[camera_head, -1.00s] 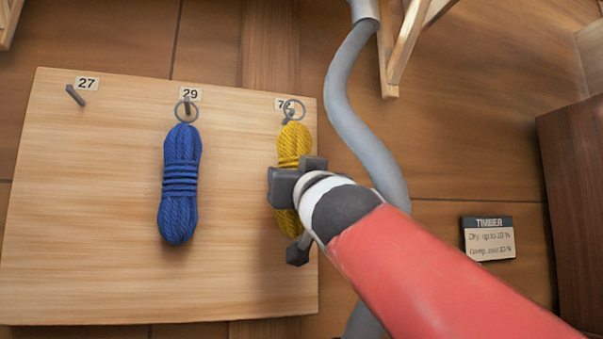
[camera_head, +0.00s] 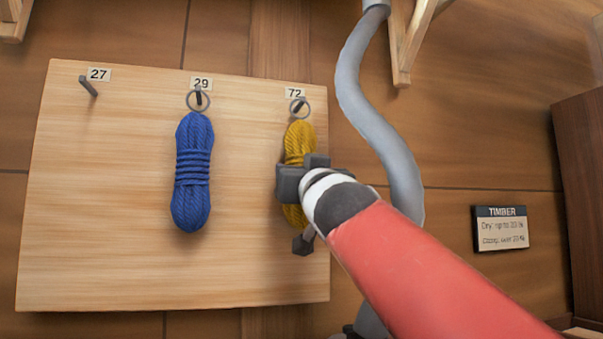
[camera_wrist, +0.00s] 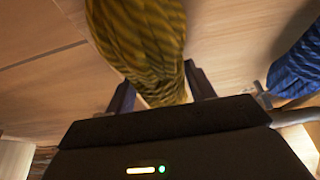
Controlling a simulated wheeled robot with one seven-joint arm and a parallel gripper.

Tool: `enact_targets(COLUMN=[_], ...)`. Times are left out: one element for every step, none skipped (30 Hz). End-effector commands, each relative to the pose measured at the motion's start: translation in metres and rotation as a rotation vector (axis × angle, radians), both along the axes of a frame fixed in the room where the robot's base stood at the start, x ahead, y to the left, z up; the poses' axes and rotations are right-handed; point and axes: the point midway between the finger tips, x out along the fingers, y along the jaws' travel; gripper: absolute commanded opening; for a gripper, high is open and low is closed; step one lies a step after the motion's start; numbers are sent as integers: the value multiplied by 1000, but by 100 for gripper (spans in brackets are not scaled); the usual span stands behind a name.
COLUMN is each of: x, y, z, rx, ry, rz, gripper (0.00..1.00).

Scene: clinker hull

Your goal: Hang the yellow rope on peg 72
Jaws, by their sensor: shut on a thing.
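The yellow rope (camera_head: 299,143) is a coiled hank with a metal ring (camera_head: 299,107) at its top. It hangs upright in front of the board below the label 72 (camera_head: 294,93). The ring surrounds peg 72 (camera_head: 298,106) in the head view; whether it rests on the peg cannot be told. My gripper (camera_head: 296,188) is shut on the middle of the yellow rope and hides part of it. In the wrist view the yellow rope (camera_wrist: 145,40) lies between the two fingers of my gripper (camera_wrist: 158,88).
A blue rope (camera_head: 191,175) hangs by its ring on peg 29, left of the yellow rope; it also shows in the wrist view (camera_wrist: 300,65). Peg 27 (camera_head: 89,87) is bare. A grey hose (camera_head: 375,130) runs right of the board (camera_head: 120,230). A timber sign (camera_head: 501,228) is further right.

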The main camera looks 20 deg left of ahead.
Motion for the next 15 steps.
enact_targets(x=[0,0,0,0,0,-1,-1,-1,-1,-1,-1,-1,-1,0,0], y=[0,0,0,0,0,0,0,0,0,0,0,0,0,0,0], z=[1,1,1,1,1,1,1,1,1,1,1,1,1,1,1], rx=[1,1,1,1,1,1,1,1,1,1,1,1,1,1,1], ry=[-1,-1,-1,-1,-1,-1,-1,-1,-1,-1,-1,-1,-1,-1,-1], rz=[0,0,0,0,0,0,0,0,0,0,0,0,0,0,0], gripper=[25,25,25,25,25,25,25,25,25,25,55,60,64,68,74])
